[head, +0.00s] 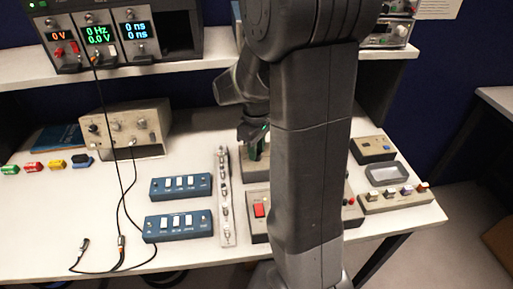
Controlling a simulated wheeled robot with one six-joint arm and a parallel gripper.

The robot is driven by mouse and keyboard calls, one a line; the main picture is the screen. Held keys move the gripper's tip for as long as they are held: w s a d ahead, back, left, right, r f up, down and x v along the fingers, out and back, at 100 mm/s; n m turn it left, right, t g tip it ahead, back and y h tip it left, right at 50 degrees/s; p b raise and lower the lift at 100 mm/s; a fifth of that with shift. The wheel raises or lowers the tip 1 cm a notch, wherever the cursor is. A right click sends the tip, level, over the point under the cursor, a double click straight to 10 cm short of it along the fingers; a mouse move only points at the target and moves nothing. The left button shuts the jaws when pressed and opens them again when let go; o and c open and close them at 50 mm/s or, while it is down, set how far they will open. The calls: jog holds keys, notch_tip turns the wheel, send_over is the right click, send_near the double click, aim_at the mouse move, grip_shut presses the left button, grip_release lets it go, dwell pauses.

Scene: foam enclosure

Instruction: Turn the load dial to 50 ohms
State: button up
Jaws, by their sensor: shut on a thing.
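My gripper (254,148) points down behind my own arm, over a grey box (256,175) near the middle of the bench. It is shut at the top of this box, on what seems to be the load dial. The dial is mostly hidden by the fingers and the arm, and a small dark green part shows there. The dial's pointer and ohm marks cannot be read from this view.
A silver strip of connectors (226,205) and two blue switch boxes (180,186) lie to the left. A beige instrument (125,130) with hanging cables stands behind them. A box with a red switch (259,211) is in front, and small boxes (373,150) are at right.

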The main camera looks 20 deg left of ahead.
dwell(0.4)
jog(key=o, duration=1)
jog(key=shift+r, duration=0.15)
notch_tip(320, 180, up, 14)
jog(key=shift+f, duration=0.2)
jog(key=shift+f, duration=0.15)
notch_tip(320, 180, down, 14)
jog(key=shift+r, duration=0.15)
dwell(0.4)
